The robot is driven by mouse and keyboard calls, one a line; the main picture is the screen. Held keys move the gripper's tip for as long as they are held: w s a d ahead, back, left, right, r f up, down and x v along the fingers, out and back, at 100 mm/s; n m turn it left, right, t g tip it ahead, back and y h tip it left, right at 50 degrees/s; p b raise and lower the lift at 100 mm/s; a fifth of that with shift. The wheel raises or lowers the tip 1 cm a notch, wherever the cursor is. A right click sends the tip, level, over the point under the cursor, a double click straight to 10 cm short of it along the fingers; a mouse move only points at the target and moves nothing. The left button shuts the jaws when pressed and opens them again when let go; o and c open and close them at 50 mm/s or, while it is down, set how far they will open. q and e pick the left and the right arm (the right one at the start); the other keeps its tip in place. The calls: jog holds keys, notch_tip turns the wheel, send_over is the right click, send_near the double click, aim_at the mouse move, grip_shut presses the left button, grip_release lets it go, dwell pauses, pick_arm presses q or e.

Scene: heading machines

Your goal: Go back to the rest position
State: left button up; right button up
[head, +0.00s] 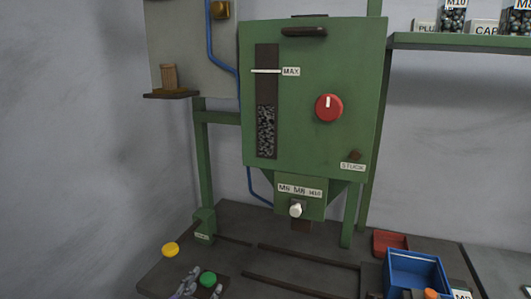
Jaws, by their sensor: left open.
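My left gripper (203,288) shows at the bottom edge, left of centre, with only its grey finger ends in view. Its fingers are apart, with nothing seen held between them. It is close to a green round button (208,279) on the dark bench; I cannot tell if it touches the button. The rest of the left arm is cut off by the frame. My right gripper does not show.
A green machine (312,105) with a red knob (329,107) and level window stands behind the bench (235,220). A yellow button (170,250) is at left. A blue bin (413,262) and red tray (389,240) are at right. A shelf (460,42) is upper right.

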pick_arm(q)
jog(key=s+f+n+g+y, duration=0.1)
jog(key=s+f+g, duration=0.1)
jog(key=s+f, duration=0.6)
jog(key=s+a+f+n+g, duration=0.1)
jog(key=s+f+g, duration=0.1)
jog(key=s+f, duration=0.6)
jog(key=s+a+f+n+g+y, duration=0.1)
jog(key=s+f, duration=0.7)
jog(key=s, duration=0.8)
jog(key=shift+s+a+n+g+y, duration=0.2)
jog(key=shift+s+n+g+y, duration=0.1)
jog(key=shift+n+g, duration=0.3)
